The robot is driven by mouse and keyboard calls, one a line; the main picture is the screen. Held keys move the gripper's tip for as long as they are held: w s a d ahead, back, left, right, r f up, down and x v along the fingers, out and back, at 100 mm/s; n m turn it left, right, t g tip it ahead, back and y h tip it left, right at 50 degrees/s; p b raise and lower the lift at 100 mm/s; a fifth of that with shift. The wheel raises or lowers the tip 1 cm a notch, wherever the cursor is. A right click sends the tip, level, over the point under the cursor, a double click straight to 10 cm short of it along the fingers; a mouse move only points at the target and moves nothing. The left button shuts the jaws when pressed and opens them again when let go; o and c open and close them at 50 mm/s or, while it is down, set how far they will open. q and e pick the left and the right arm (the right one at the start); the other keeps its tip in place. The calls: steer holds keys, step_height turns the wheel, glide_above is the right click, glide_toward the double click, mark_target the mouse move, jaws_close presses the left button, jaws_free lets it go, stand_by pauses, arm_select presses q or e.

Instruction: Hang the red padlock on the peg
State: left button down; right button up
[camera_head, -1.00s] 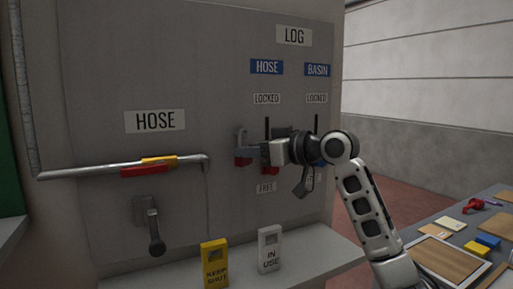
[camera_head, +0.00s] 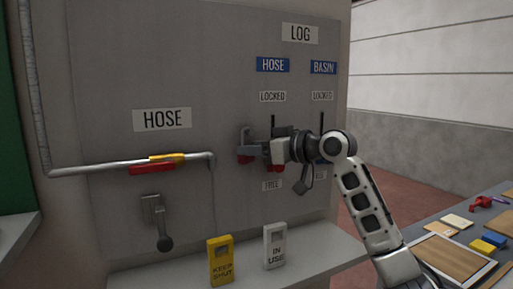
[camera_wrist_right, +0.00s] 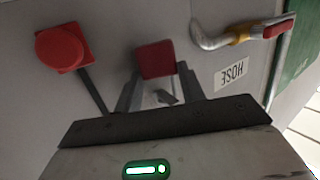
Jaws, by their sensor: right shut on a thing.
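The red padlock (camera_head: 246,159) is a small red block held close to the grey board, left of the log's vertical slots. My right gripper (camera_head: 246,141) comes in from the right and is shut on it. In the right wrist view the padlock (camera_wrist_right: 155,60) sits between the two grey fingertips (camera_wrist_right: 156,88). The padlock's shackle and the peg cannot be made out clearly; the fingers and hand cover that area. I cannot tell whether the padlock touches a peg. My left gripper is out of view.
A red slider knob (camera_wrist_right: 62,48) stands close beside the padlock. A pipe (camera_head: 110,170) with red and yellow handles and a grey lever (camera_head: 160,222) are on the left. Yellow (camera_head: 220,260) and white (camera_head: 274,246) tags stand on the ledge below. A cluttered table (camera_head: 408,234) is at right.

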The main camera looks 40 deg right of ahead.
steer(key=shift+d, duration=0.1)
steer(key=o, duration=1.1)
steer(key=shift+r, duration=0.1)
steer(key=shift+o, duration=0.2)
steer(key=shift+r, duration=0.1)
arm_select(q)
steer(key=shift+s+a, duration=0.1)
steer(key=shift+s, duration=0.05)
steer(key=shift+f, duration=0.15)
arm_select(e)
steer(key=shift+s, duration=0.1)
arm_select(q)
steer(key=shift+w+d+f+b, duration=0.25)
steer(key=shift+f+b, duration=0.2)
steer(key=shift+b, duration=0.9)
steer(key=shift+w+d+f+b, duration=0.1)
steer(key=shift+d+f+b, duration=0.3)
steer(key=shift+b, duration=0.9)
arm_select(e)
steer(key=v, duration=1.5)
steer(key=shift+s+a, duration=0.25)
steer(key=shift+s, duration=0.15)
